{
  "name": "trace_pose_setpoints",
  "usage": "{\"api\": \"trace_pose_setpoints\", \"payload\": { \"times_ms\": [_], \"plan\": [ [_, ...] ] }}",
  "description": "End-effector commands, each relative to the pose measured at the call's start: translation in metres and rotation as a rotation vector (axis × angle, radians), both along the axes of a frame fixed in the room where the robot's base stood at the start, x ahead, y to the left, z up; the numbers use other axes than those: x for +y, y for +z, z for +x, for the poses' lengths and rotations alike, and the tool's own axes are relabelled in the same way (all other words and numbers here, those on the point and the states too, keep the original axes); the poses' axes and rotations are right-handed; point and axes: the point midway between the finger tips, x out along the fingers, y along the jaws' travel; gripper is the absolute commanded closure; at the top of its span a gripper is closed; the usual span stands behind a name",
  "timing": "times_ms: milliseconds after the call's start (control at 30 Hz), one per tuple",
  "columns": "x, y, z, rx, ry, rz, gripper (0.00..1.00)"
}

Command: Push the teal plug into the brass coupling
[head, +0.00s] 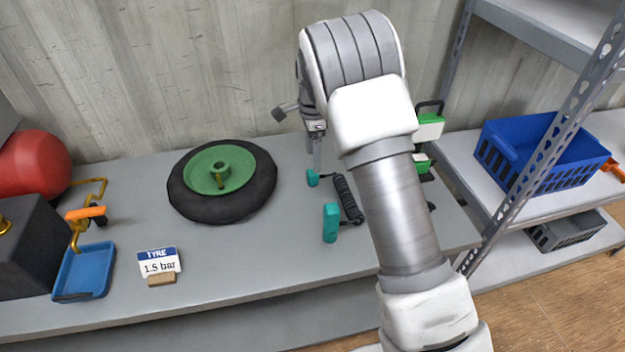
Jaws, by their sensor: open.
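Two teal pieces lie on the grey bench by a coiled black hose (347,199): a small teal piece (312,177) behind and a larger, upright teal piece (330,222) in front. I cannot tell for sure which is the plug. My gripper (317,162) points down just above the small teal piece; it is open, and whether it touches that piece is unclear. Brass pipework (80,228) with an orange lever (86,212) stands at the left. A brass fitting (5,224) on a dark box is cut off by the left edge; which is the coupling is unclear.
A black tyre (222,213) with a green hub lies left of my gripper. A blue tray (84,272) and a "TYRE 1.5 bar" sign (160,262) are in front. Green-and-black items (428,130) are partly behind my arm. Shelving with a blue crate (520,160) stands right.

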Motion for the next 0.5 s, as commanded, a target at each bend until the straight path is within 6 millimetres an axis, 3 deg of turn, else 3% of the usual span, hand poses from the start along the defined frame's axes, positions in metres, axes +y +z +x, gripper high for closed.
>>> {"api": "trace_pose_setpoints", "payload": {
  "times_ms": [33, 200, 500],
  "plan": [
    [0.000, -0.011, 0.000, 0.003, -0.001, -0.001, 0.22],
    [0.000, -0.025, 0.000, 0.000, 0.000, 0.001, 0.22],
    [0.000, -0.026, 0.000, -0.001, 0.000, 0.001, 0.22]
  ]
}}
